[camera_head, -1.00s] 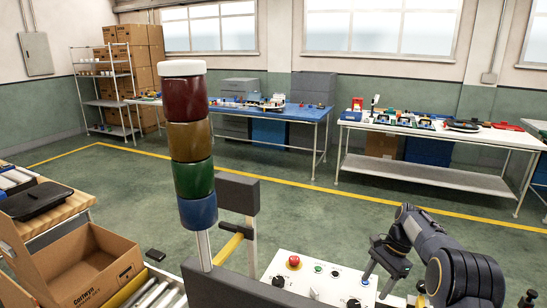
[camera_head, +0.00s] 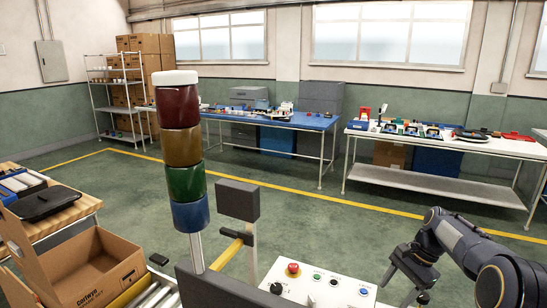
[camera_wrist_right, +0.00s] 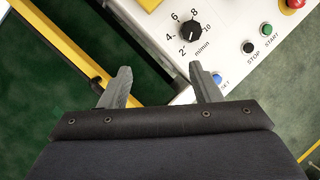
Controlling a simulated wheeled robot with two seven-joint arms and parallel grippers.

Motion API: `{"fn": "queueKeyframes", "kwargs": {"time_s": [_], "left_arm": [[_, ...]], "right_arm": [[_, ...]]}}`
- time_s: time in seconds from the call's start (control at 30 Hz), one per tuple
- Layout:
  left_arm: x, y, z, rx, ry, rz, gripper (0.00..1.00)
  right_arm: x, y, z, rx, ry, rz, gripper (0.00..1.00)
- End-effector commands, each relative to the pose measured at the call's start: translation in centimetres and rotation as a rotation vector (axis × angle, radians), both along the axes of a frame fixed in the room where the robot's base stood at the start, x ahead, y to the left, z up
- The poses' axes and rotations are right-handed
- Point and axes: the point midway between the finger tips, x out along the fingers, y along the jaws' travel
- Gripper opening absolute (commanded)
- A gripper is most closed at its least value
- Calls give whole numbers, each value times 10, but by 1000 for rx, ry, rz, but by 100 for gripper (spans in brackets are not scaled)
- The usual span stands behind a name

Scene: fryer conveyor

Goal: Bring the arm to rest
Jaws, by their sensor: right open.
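My right arm (camera_head: 462,243) comes in from the lower right of the head view. Its gripper (camera_head: 398,287) hangs at the right end of the white control panel (camera_head: 325,291). In the right wrist view the gripper (camera_wrist_right: 160,88) has its two fingers spread apart with nothing between them. The panel's black speed dial (camera_wrist_right: 191,30) and its buttons lie beyond the fingertips. My left gripper is in neither view.
A signal tower (camera_head: 181,145) with red, amber, green and blue segments stands left of the panel. An open cardboard box (camera_head: 120,274) sits beside rollers (camera_head: 158,292) at lower left. A red button (camera_head: 293,269) is on the panel. Open floor lies behind.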

Motion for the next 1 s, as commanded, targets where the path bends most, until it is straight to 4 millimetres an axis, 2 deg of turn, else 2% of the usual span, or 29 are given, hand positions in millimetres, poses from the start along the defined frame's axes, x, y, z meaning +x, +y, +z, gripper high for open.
{"fn": "queueKeyframes", "kwargs": {"time_s": [0.17, 0.27, 0.4, 0.53, 0.67, 0.8, 0.9, 1.0], "left_arm": [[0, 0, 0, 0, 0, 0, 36], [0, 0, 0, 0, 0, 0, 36], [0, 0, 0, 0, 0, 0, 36], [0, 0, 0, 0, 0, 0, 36], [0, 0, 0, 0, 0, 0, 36], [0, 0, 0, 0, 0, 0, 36], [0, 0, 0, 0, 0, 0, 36], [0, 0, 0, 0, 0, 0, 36]], "right_arm": [[-30, 2, 35, 12, -95, 61, 57], [-57, 8, 59, 16, -175, 119, 57], [-107, 22, 87, 8, -307, 229, 57], [-155, 39, 102, -19, -429, 340, 57], [-205, 58, 105, -62, -549, 462, 57], [-255, 80, 95, -128, -670, 593, 57], [-285, 93, 81, -179, -738, 678, 57], [-304, 102, 68, -221, -788, 740, 57]]}}
